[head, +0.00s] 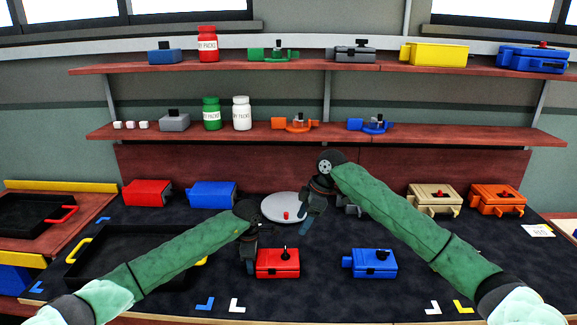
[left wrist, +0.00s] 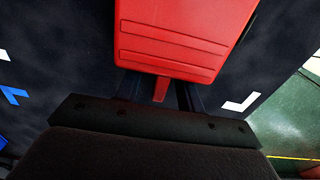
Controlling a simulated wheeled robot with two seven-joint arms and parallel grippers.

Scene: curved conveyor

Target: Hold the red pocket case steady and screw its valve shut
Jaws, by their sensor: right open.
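The red pocket case (head: 278,263) stands on the dark mat at the front middle, with a black valve knob (head: 284,254) on top. My left gripper (head: 250,264) is at the case's left end. In the left wrist view the red case (left wrist: 180,40) fills the top middle and its small red tab (left wrist: 161,90) lies between my left fingers (left wrist: 160,98). Their tips are hidden by the case, so a firm grip cannot be made out. My right gripper (head: 308,214) is open and empty, above and behind the case, beside the grey round plate.
The grey round plate (head: 272,208) has a small red piece (head: 286,215) on it. A blue case (head: 375,263) stands right of the red one. Tan (head: 435,199) and orange (head: 497,199) cases stand back right. A black tray (head: 88,275) is at left. Shelves behind hold bottles and cases.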

